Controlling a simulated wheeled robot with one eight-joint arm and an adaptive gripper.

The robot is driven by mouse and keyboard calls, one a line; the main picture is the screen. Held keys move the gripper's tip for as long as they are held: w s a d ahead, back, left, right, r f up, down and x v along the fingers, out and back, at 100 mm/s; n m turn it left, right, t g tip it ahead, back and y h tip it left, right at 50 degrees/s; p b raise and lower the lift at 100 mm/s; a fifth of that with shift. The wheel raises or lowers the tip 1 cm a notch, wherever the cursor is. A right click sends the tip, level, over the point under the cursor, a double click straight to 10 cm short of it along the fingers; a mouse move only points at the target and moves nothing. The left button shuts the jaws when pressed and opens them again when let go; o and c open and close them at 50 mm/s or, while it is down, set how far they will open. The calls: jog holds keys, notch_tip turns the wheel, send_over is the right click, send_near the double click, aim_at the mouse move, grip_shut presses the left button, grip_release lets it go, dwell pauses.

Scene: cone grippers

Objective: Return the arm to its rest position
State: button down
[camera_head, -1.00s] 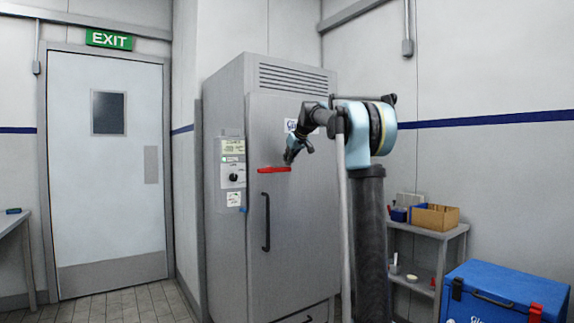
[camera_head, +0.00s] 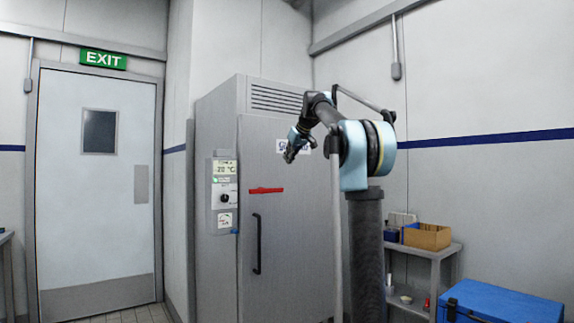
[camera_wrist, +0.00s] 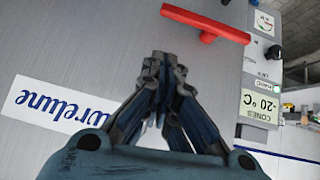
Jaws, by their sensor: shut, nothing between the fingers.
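My gripper (camera_head: 290,152) hangs at the end of my bent arm, in front of the upper part of a grey freezer cabinet (camera_head: 290,230). In the wrist view my gripper (camera_wrist: 160,62) has its fingers together, with nothing between them. A red handle (camera_head: 266,190) on the cabinet door lies below and left of the gripper in the head view. The red handle also shows at the top of the wrist view (camera_wrist: 205,24), apart from the fingertips.
The cabinet has a black door handle (camera_head: 257,243) and a control panel reading -20 °C (camera_head: 224,195). A grey shelf (camera_head: 440,252) with a cardboard box (camera_head: 428,236) and a blue cooler (camera_head: 505,303) stand at the right. A closed door (camera_head: 95,200) is at the left.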

dwell(0.4)
jog(key=s+d+f+m+g+h, duration=0.1)
jog(key=s+d+f+m+g, duration=0.1)
jog(key=s+f, duration=1.6)
jog(key=s+d+f+m+g+h, duration=0.1)
jog(key=s+d+f, duration=0.4)
jog(key=s+f, duration=1.2)
jog(key=s+d+f+m+g+h, duration=0.2)
jog(key=s+d+f+m, duration=0.1)
jog(key=s+f, duration=1.5)
notch_tip(320, 180, down, 3)
jog(key=shift+s+d+f+m+g, duration=0.15)
jog(key=shift+s+d+m+g, duration=0.15)
jog(key=shift+d+g, duration=0.1)
jog(key=shift+w+f, duration=0.2)
jog(key=shift+w, duration=0.3)
